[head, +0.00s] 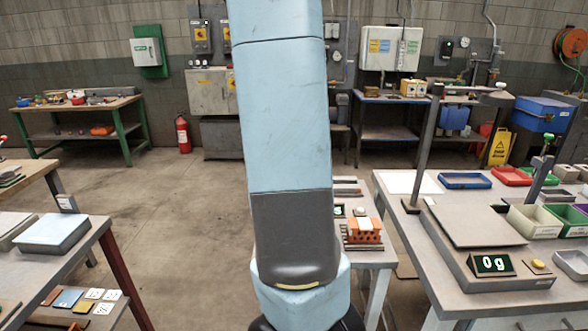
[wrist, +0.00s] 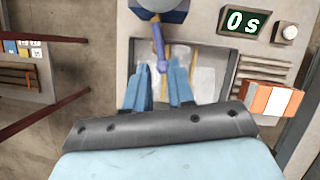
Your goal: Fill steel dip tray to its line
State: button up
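In the wrist view, a shallow steel tray (wrist: 207,78) with a grey rim lies beneath my gripper. Its bottom looks pale and streaky, with a yellowish strip near the middle; I cannot tell how much liquid it holds. A blue rounded body with a blue-purple lever (wrist: 158,42) reaches over the tray from the top edge. My gripper (wrist: 162,76) is open, its two blue fingers apart, with the lever's lower end showing between their tips. I cannot tell whether either finger touches it. In the head view my arm hides the tray and gripper.
An orange-and-white brick (wrist: 271,99) sits right of the tray, by dark bars (wrist: 263,69). A timer display (wrist: 242,22) reads 0 s, with a round button (wrist: 285,32) beside it. In the head view, a scale display (head: 492,264) reads 0 g on the right bench.

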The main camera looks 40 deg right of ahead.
jog(key=v, duration=0.8)
jog(key=shift+s+r, duration=0.2)
jog(key=shift+r, duration=0.15)
jog(key=shift+a, duration=0.1)
dwell(0.4)
jog(key=s+a+r+n+t+y, duration=0.1)
jog(key=a+r+n, duration=0.2)
jog(key=a+n, duration=0.6)
jog(key=a+r+n+y, duration=0.1)
jog(key=a+r+n, duration=0.4)
jog(key=n, duration=0.6)
jog(key=s+a+r+n, duration=0.1)
jog(key=s+a+n, duration=0.3)
jog(key=a+n, duration=0.3)
jog(key=s+a+r+n, duration=0.2)
jog(key=s+a+n, duration=0.3)
jog(key=n, duration=0.9)
jog(key=shift+a+n+t, duration=0.4)
jog(key=shift+a, duration=1.05)
jog(key=shift+s+r, duration=0.1)
jog(key=shift+r, duration=0.05)
